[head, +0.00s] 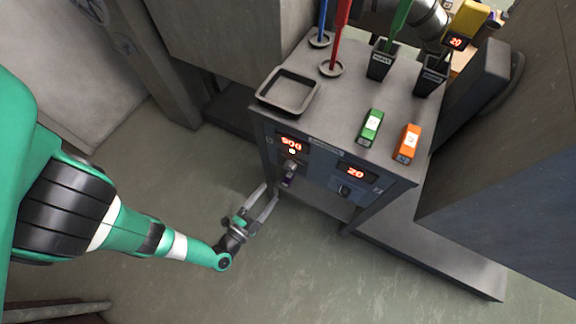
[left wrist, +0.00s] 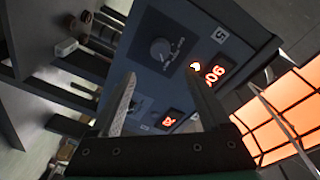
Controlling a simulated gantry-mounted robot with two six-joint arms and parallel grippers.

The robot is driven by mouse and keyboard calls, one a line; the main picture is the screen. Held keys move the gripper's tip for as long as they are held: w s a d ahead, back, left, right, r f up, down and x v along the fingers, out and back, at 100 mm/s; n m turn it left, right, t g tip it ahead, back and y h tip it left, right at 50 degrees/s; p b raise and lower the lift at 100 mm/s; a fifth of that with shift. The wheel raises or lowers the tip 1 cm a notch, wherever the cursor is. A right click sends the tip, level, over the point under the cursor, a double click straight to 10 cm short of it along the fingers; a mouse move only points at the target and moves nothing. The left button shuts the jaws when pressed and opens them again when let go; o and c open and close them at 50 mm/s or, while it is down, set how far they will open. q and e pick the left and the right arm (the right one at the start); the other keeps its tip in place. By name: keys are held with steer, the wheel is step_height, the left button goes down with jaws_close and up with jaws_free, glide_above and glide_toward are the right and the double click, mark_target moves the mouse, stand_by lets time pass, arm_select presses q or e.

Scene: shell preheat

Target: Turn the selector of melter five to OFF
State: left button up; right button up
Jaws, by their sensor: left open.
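The melter panel with the red 900 readout (head: 291,143) is on the left of the cabinet front. Its selector knob (head: 290,168) sits below the readout, beside a small lit lamp (head: 292,151). In the left wrist view the round grey selector (left wrist: 160,50) is ahead of the fingers, near a label that seems to read 5 (left wrist: 219,35). Its pointer setting is too small to read. My left gripper (head: 270,192) is open and empty, in front of and slightly below the selector, apart from it. Its fingers also show in the left wrist view (left wrist: 162,76). My right gripper is not in view.
A second panel with a red 20 readout (head: 355,172) and its own knob (head: 344,189) is on the right. The cabinet top holds a black tray (head: 288,92), a green block (head: 370,127), an orange block (head: 407,143) and coloured rods. Floor (head: 190,200) is clear.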

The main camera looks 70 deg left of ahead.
mark_target(288, 169)
arm_select(q)
steer(key=b+x, duration=0.4)
steer(key=x, duration=0.7)
steer(key=shift+w+a, duration=0.15)
steer(key=shift+c, duration=0.3)
jaws_close()
